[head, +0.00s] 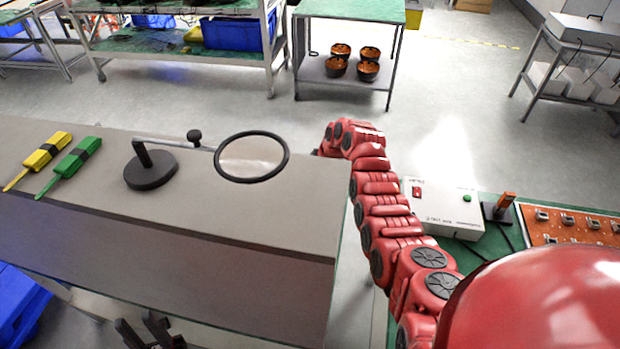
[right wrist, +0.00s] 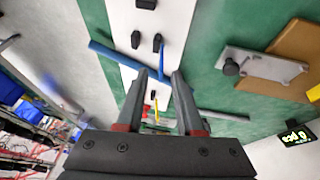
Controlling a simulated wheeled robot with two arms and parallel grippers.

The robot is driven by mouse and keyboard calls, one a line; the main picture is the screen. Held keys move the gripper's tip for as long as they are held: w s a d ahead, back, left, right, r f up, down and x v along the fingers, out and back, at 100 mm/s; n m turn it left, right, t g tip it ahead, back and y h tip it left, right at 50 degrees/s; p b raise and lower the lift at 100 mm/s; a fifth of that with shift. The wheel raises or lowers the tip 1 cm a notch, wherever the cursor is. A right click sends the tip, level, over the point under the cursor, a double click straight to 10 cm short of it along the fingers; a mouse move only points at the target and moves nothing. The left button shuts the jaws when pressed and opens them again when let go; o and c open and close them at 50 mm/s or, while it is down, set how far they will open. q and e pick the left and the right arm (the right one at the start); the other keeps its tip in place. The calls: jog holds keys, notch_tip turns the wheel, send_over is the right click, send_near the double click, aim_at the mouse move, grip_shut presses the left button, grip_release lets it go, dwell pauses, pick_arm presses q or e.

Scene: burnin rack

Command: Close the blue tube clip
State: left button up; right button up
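In the right wrist view, my right gripper (right wrist: 159,76) is open, its two fingers apart over a white panel (right wrist: 185,20). A blue tube (right wrist: 108,54) runs slantwise across the panel and behind the fingers. A thin upright blue piece (right wrist: 161,62) shows between the fingertips; I cannot tell for sure that it is the clip's lever. Black clip-like parts (right wrist: 136,39) and a small yellow piece (right wrist: 157,107) are nearby. Whether the fingers touch anything is unclear. In the head view, my left gripper (head: 148,331) is at the bottom edge, partly cut off, with its fingers apart and empty.
A green mat (right wrist: 215,85) surrounds the panel, with a grey metal plate (right wrist: 265,65) at right. In the head view, a grey bench holds a magnifier (head: 251,157) and green (head: 72,165) and yellow (head: 42,153) tools. A white box (head: 440,205) stands beyond my right arm.

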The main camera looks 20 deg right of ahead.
jog(key=shift+x, duration=0.95)
jog(key=shift+f, duration=0.1)
grip_shut()
